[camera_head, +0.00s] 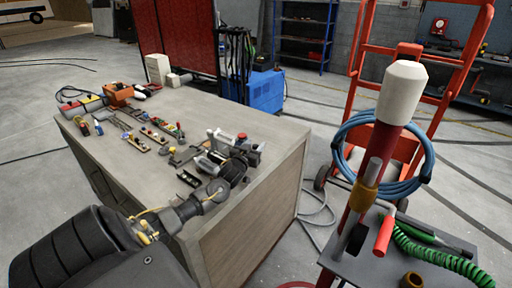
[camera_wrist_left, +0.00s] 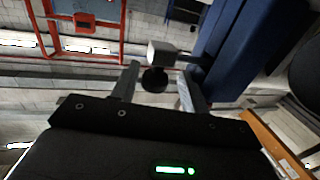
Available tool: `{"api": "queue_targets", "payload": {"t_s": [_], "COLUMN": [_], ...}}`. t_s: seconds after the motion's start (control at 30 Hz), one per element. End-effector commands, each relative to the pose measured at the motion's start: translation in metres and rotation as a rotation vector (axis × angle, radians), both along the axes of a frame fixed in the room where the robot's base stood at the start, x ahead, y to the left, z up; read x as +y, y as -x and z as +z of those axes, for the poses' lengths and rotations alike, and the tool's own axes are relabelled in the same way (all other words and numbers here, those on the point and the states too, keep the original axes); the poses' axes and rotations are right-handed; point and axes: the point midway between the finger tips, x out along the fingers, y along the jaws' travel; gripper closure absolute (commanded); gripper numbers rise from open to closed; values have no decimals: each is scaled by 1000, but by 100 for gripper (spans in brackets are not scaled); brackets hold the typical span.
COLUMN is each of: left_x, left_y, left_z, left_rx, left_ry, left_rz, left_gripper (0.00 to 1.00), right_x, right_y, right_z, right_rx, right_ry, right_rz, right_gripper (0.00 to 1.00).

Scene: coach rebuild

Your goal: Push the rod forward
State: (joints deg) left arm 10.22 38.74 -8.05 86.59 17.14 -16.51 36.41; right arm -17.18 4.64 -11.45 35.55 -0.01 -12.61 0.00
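A thick red rod with a white cap (camera_head: 400,92) stands tilted at the right in the head view. Beside it is a thin silver rod (camera_head: 374,170) with a brass-coloured collar. I cannot tell for certain which one is the task's rod. My left gripper (camera_head: 236,146) is over the near right part of the workbench top, apart from both rods. In the left wrist view my left gripper (camera_wrist_left: 158,82) has its two fingers spread. A pale block with a dark round end (camera_wrist_left: 156,70) shows between them; contact is unclear. My right gripper is not in view.
The workbench (camera_head: 275,118) carries several small tools and parts and an orange item (camera_head: 118,94). A red hand truck (camera_head: 445,110) with a coiled blue hose (camera_head: 350,130) stands at right. A grey tray (camera_head: 365,270) holds a green coiled cord (camera_head: 440,258). Open floor lies left.

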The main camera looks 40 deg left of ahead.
Motion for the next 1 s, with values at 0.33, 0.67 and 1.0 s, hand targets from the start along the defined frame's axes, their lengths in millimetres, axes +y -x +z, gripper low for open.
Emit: {"api": "queue_targets", "payload": {"t_s": [0.33,0.67,1.0], "left_x": [-10,-29,-35], "left_y": [24,83,102], "left_z": [-4,-3,0], "left_rx": [2,1,0], "left_ry": [0,3,1], "left_rz": [-4,-2,0], "left_gripper": [55,55,55], "right_x": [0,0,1], "right_y": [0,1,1], "right_z": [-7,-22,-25], "right_rx": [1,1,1], "right_ry": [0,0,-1], "right_rz": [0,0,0], "right_gripper": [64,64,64]}}
